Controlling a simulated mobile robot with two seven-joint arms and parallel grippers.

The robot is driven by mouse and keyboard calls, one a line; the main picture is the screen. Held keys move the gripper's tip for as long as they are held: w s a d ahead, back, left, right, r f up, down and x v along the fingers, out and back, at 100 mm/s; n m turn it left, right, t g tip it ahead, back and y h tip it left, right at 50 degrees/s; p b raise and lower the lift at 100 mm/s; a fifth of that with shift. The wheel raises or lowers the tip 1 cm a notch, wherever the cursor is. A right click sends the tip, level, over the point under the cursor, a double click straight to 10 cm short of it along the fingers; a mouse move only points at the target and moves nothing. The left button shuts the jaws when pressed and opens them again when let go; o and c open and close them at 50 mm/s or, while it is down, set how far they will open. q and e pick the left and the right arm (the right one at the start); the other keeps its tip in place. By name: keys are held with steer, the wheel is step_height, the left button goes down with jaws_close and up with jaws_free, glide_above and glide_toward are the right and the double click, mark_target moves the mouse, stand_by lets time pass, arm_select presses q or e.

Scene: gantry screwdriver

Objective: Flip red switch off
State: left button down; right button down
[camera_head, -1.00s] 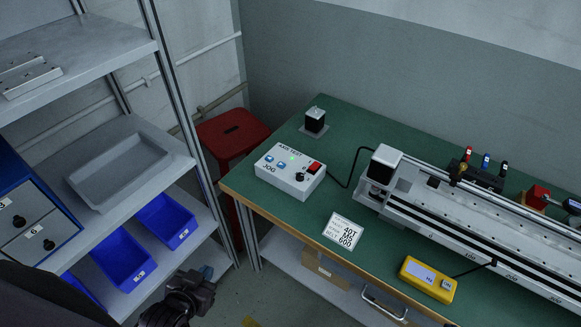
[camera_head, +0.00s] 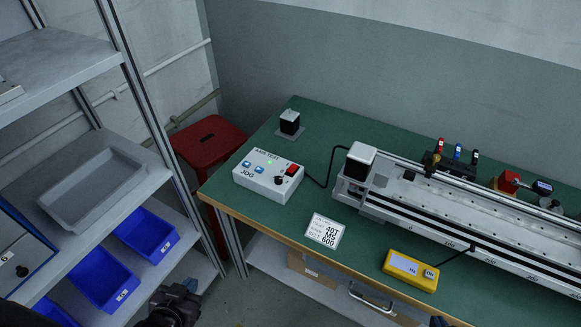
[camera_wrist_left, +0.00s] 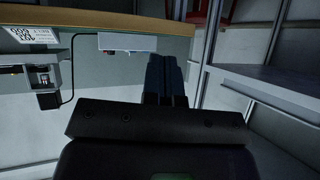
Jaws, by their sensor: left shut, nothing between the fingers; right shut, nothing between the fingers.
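The red switch (camera_head: 292,169) sits on the back right part of the white control box (camera_head: 250,187), on the bench's left end. A green light (camera_head: 270,162) glows on the box. Whether the switch is on or off is too small to tell. My left gripper (camera_head: 188,287) is below and in front of the bench's left corner, well apart from the box. Its fingers are shut and empty in the left wrist view (camera_wrist_left: 165,62), with the box (camera_wrist_left: 127,42) beyond them. Only a dark tip of my right gripper (camera_head: 438,321) shows at the bottom edge.
The green bench (camera_head: 250,218) has a wooden front edge. A linear rail (camera_head: 450,205), a yellow meter (camera_head: 410,270) and a label card (camera_head: 324,231) lie right of the box. Shelves with blue bins (camera_head: 147,235) stand left, a red stool (camera_head: 208,140) behind.

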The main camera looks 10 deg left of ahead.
steer(key=shift+w+r, duration=0.2)
steer(key=shift+w, duration=0.1)
